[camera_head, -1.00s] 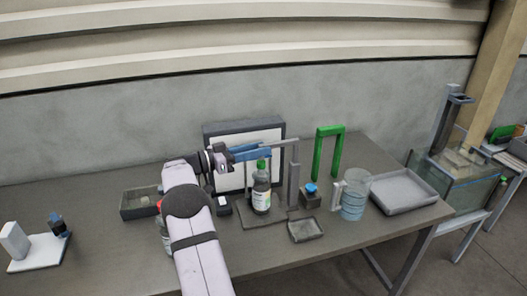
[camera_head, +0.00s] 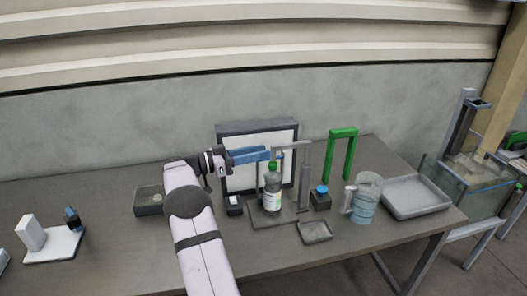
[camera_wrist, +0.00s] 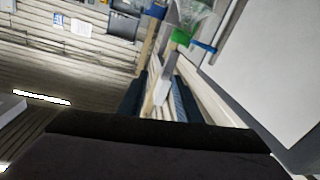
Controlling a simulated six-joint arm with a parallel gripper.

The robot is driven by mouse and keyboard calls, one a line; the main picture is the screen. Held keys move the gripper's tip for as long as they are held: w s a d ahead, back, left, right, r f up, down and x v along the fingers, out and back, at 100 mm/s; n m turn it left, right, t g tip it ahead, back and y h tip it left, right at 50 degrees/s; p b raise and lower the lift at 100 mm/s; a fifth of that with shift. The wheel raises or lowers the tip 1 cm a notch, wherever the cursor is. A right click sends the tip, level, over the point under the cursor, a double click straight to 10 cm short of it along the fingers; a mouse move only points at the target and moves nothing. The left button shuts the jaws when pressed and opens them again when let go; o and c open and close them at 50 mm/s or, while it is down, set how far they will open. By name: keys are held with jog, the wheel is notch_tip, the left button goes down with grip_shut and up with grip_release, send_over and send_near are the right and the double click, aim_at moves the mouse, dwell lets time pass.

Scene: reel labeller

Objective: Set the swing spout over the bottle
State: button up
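The bottle (camera_head: 272,200) stands upright on a dark base plate, with a green cap-like top and a white label. The swing spout is a grey post with a horizontal arm (camera_head: 291,145) reaching left above the bottle area. My gripper (camera_head: 269,153), with blue fingers, is level with that arm at its left end, above and behind the bottle. In the wrist view, the fingers (camera_wrist: 160,98) stand apart with a grey bar (camera_wrist: 168,68) running between them. A gap shows between the fingers; contact with the bar cannot be told. The spout's outlet is not clear.
A white panel (camera_head: 240,178) with a dark frame stands behind. A green frame (camera_head: 344,133), a blue-topped block (camera_head: 321,198), a clear jug (camera_head: 367,198) and a grey tray (camera_head: 416,196) stand to the right. A small tray (camera_head: 316,231) lies in front.

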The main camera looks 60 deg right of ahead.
jog(key=shift+p+v, duration=0.4)
jog(key=shift+v, duration=1.9)
jog(key=shift+w+d, duration=0.1)
jog(key=shift+w, duration=0.05)
